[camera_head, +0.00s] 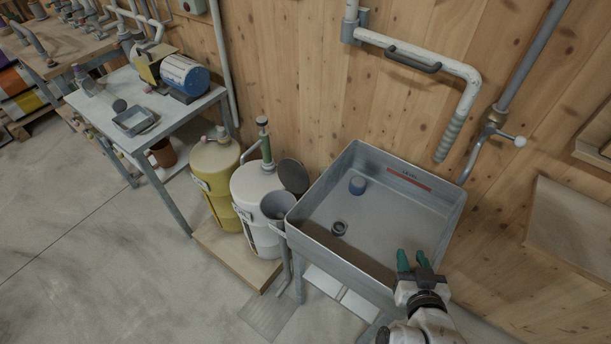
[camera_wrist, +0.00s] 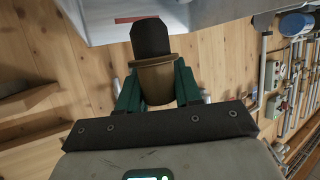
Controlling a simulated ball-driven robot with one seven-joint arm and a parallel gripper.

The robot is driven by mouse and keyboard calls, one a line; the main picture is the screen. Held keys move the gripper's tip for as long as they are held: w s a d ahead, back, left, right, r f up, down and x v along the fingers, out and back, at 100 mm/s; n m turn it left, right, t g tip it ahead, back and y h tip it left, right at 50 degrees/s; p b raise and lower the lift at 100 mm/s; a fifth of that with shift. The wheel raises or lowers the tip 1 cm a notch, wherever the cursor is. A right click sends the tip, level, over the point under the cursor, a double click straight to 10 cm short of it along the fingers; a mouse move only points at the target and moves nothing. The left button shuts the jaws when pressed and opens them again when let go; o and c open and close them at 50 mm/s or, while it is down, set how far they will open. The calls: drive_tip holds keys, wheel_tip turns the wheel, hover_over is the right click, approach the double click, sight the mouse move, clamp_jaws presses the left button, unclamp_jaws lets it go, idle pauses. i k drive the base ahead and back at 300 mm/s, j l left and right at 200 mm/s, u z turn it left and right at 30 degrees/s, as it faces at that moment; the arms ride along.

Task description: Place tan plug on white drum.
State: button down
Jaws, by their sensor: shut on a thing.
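The tan plug (camera_wrist: 156,85) shows in the wrist view as a brownish, tapered piece with a dark rounded part above it. My gripper (camera_wrist: 156,78) is shut on it, with one teal finger on each side. In the head view my gripper (camera_head: 416,258) is over the right front part of the grey basin, and the plug cannot be made out there. The white drum (camera_head: 247,184) stands on a low wooden platform left of the basin, well to the left of my gripper. A green-handled pump (camera_head: 264,140) rises from its top.
A grey funnel (camera_head: 278,207) stands between basin and white drum. A yellow drum (camera_head: 213,170) is left of it. A pipe (camera_head: 445,68) overhangs the basin.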

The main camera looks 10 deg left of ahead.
sight(249, 188)
drive_tip(key=i+j+u, duration=0.15)
drive_tip(key=j, duration=0.3)
drive_tip(key=i+j+u, duration=0.2)
drive_tip(key=j, duration=0.25)
drive_tip(key=i+j+u, duration=0.15)
drive_tip(key=i+j, duration=0.15)
drive_tip(key=i+j+u, duration=0.15)
drive_tip(key=j, duration=0.3)
drive_tip(key=i, duration=0.1)
